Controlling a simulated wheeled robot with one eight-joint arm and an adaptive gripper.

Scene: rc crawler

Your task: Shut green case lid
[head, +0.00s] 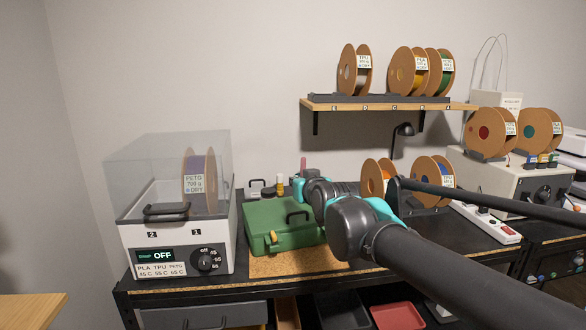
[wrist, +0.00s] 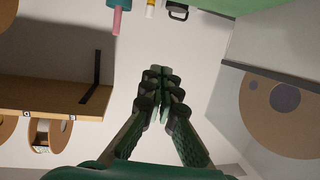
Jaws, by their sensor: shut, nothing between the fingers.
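The green case (head: 275,222) lies on the bench, with a dark handle and a yellow latch on its near side. Its lid appears down over the base; I cannot tell whether it is fully closed. A green edge of the case (wrist: 235,5) shows at the top of the wrist view. My gripper (wrist: 160,78) is shut and empty, its fingers together in the wrist view. In the head view my arm reaches in from the right to the case's back right side, and my wrist hides the fingertips there.
A filament dryer (head: 178,235) with a clear cover stands left of the case. Spools on a stand (head: 432,180) and a power strip (head: 485,222) are to the right. Small bottles (head: 279,187) stand behind. A spool shelf (head: 390,105) hangs above. A cork mat (head: 300,263) lies in front.

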